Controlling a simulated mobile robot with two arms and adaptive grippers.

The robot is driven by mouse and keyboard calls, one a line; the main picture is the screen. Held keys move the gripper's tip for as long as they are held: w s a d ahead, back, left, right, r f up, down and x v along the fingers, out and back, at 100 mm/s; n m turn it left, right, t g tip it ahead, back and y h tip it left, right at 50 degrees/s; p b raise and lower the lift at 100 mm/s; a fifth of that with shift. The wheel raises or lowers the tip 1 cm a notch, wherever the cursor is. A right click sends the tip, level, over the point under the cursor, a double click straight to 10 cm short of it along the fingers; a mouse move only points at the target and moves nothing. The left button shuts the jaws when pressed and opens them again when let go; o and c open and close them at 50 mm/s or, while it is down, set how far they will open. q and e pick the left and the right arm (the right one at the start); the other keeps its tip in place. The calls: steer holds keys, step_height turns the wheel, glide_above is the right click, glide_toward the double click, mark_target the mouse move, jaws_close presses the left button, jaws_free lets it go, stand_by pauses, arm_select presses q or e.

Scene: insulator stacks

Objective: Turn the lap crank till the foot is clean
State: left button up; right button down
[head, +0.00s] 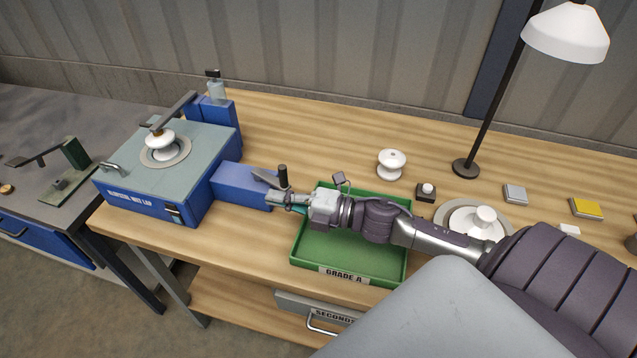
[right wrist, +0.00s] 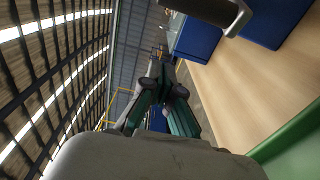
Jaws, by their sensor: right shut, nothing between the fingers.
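The blue wet lap (head: 150,190) stands at the left end of the bench. A white insulator (head: 160,139) sits on its round plate (head: 180,153) under a dark holding arm (head: 172,111); its foot's underside is hidden. The lap crank, with an upright black grip (head: 283,177), is at the right end of the blue side housing (head: 240,186). My right gripper (head: 277,200) is shut and empty, close to the crank just below the grip; contact cannot be told. In the right wrist view its fingers (right wrist: 162,75) are together, with a dark bar (right wrist: 205,9) at the top edge. My left gripper is not in view.
The green Grade A tray (head: 348,262) lies under my right arm. Behind it stand a white insulator (head: 391,164), a small block (head: 426,191) and a lamp (head: 466,168). A white disc-shaped piece (head: 455,220) is partly behind my arm. The bench behind the crank is clear.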

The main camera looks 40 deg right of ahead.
steer(key=d, duration=0.1)
steer(key=s+d, duration=0.1)
steer(key=s+d+f+b, duration=0.1)
steer(key=shift+d, duration=0.3)
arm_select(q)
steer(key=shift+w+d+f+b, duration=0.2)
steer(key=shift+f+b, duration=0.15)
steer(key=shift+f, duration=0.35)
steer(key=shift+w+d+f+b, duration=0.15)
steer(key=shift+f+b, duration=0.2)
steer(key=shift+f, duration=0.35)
arm_select(e)
steer(key=shift+w+d+r+v, duration=0.1)
steer(key=shift+v, duration=0.85)
steer(key=shift+w+d+r+v, duration=0.1)
steer(key=shift+v, duration=0.8)
steer(key=shift+w+d+r+v, duration=0.1)
steer(key=shift+v, duration=0.85)
